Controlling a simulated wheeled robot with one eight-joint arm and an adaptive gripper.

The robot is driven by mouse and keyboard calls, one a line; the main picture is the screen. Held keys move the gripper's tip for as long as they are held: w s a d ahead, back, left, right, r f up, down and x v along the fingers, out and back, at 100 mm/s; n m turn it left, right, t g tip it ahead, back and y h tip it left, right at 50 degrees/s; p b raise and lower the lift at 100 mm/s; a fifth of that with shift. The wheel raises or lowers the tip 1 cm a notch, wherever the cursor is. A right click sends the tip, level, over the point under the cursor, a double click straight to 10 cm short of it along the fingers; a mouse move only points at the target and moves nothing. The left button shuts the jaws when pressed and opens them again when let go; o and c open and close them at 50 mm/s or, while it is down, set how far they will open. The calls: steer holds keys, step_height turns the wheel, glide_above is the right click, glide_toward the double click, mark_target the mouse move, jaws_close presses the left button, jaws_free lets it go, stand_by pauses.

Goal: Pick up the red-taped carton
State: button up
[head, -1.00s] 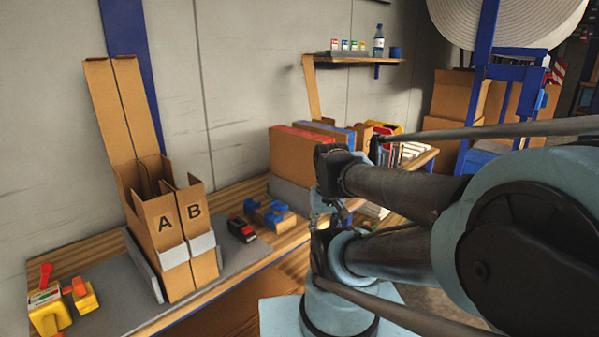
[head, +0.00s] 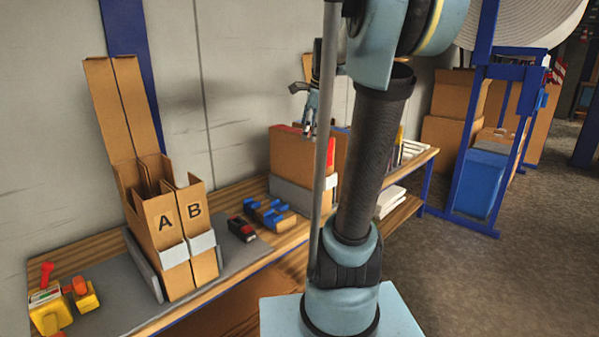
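A dark finger points left. Whether the fingers are open or shut is not clear.
Open cartons A (head: 165,222) and B (head: 196,212) stand on the left of the bench (head: 262,246). Between them and the red-taped carton lie blue parts (head: 268,214) and a black-and-red item (head: 241,229). Yellow tape tools (head: 48,311) sit far left. Floor is clear at right.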

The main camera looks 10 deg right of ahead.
mark_target(299, 132)
steer(key=w+d+r+m, duration=0.2)
steer(key=w+r+m, duration=0.3)
steer(key=w+m, duration=0.6)
steer(key=w+f, duration=0.2)
steer(key=f, duration=0.1)
steer(key=w+a+f+n, duration=0.1)
steer(key=w+f, duration=0.1)
steer(key=f, duration=0.2)
steer(key=w+a+f+n, duration=0.1)
steer(key=w+f, duration=0.1)
steer(key=f, duration=0.1)
steer(key=shift+a+f+t+y, duration=0.15)
steer(key=shift+a+t+y, duration=0.05)
steer(key=shift+t+y, duration=0.1)
steer(key=shift+d+x, duration=0.1)
steer(key=shift+x, duration=1.35)
steer(key=shift+d+x, duration=0.15)
steer(key=shift+x, duration=1.3)
steer(key=shift+s+f, duration=0.1)
steer(key=shift+f, duration=0.2)
steer(key=c, duration=2)
